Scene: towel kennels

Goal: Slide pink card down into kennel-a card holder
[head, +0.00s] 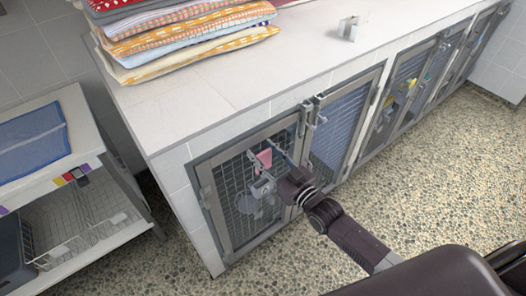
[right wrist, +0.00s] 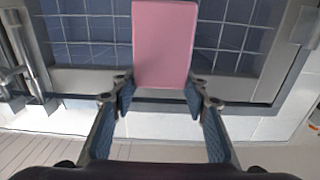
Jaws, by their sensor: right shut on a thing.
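The pink card (head: 264,158) is in front of the wire-mesh door of the leftmost kennel (head: 232,196). My right gripper (head: 270,165) is shut on it. In the right wrist view the card (right wrist: 163,42) sticks out beyond the fingertips of the gripper (right wrist: 161,90), with dark mesh behind it. A small grey part (head: 263,187) shows on the door just below the card; I cannot tell for certain that it is the card holder, and the gripper partly covers this area. I cannot tell whether the card touches a holder. My left gripper is not in view.
Folded towels (head: 180,36) are stacked on the white counter (head: 215,93) above the kennels. More kennel doors (head: 408,88) run to the right. A cart (head: 85,160) with a blue cloth (head: 33,140) stands at left. The pebbled floor (head: 440,165) is open at right.

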